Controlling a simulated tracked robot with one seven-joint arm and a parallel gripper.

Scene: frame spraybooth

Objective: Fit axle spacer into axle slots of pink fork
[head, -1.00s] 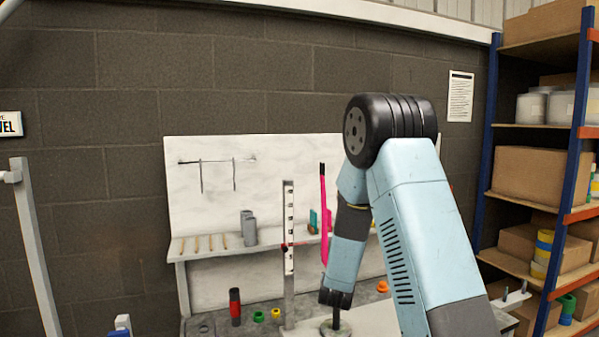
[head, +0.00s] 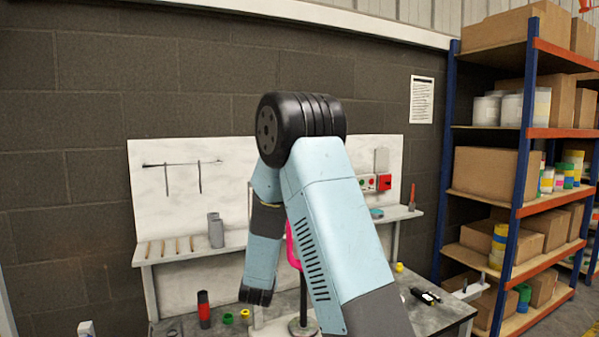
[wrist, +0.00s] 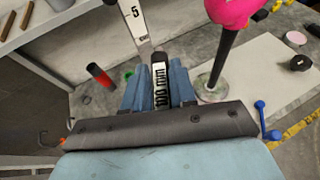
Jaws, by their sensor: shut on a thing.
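My gripper (wrist: 160,88) is shut on a dark piece with a white "100 mm" label, which I take to be the axle spacer (wrist: 160,78). It sits upright in the picture between the blue fingers. The pink fork (wrist: 234,11) is at the top right of the wrist view, on a dark post with a round base (wrist: 212,90). The spacer is left of the fork and apart from it. In the head view the fork (head: 292,246) is mostly hidden behind my arm. Its slots cannot be made out, and the fingertips are hidden there.
A white scale post (wrist: 134,18) stands just beyond my fingers. A red and black cylinder (head: 204,310), a green ring (head: 228,318) and a yellow ring (head: 245,314) are on the bench at left. A back panel (head: 170,195) stands behind. A shelf rack (head: 525,150) is at right.

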